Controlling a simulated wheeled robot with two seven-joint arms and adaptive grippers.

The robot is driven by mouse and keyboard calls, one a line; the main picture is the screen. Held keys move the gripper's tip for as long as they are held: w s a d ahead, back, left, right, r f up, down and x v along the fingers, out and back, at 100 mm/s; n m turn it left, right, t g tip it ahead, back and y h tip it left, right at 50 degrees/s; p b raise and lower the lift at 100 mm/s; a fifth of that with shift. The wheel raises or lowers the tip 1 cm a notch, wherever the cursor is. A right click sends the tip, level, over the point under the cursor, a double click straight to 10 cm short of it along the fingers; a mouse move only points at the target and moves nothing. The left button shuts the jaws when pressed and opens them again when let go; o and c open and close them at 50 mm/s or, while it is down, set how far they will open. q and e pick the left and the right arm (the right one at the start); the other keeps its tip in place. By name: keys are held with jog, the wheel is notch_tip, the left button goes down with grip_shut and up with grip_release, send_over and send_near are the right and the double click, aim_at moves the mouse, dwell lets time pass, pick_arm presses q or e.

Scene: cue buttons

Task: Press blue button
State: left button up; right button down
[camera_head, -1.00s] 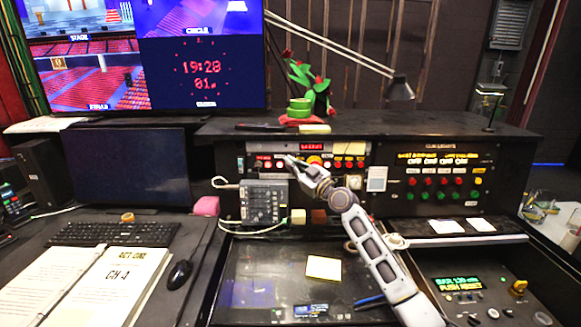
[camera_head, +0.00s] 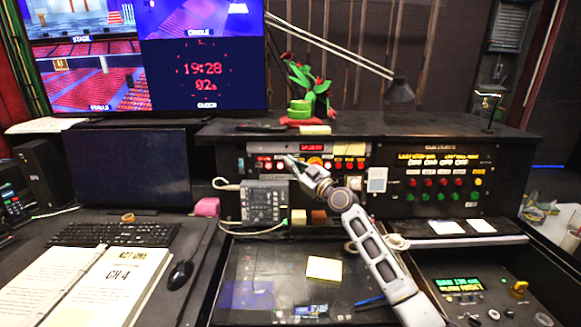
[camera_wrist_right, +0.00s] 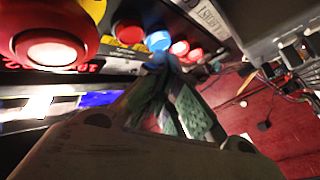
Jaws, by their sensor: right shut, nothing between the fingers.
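The blue button (camera_wrist_right: 158,41) shows in the right wrist view, in a row between red buttons on the panel. My right gripper (camera_wrist_right: 160,64) is shut and empty, with its fingertips right at the blue button's near side. I cannot tell whether they touch it. In the head view my right gripper (camera_head: 289,159) points left at the button row of the console. The blue button cannot be made out there. My left gripper is not in view.
A large red button (camera_wrist_right: 50,50) and a smaller red button (camera_wrist_right: 128,33) stand near the blue one. In the head view, a grey control box (camera_head: 264,203) sits below the gripper, and a panel of green and red buttons (camera_head: 440,182) lies to the right.

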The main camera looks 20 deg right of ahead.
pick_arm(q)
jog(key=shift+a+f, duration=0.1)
pick_arm(e)
jog(key=shift+a, duration=0.15)
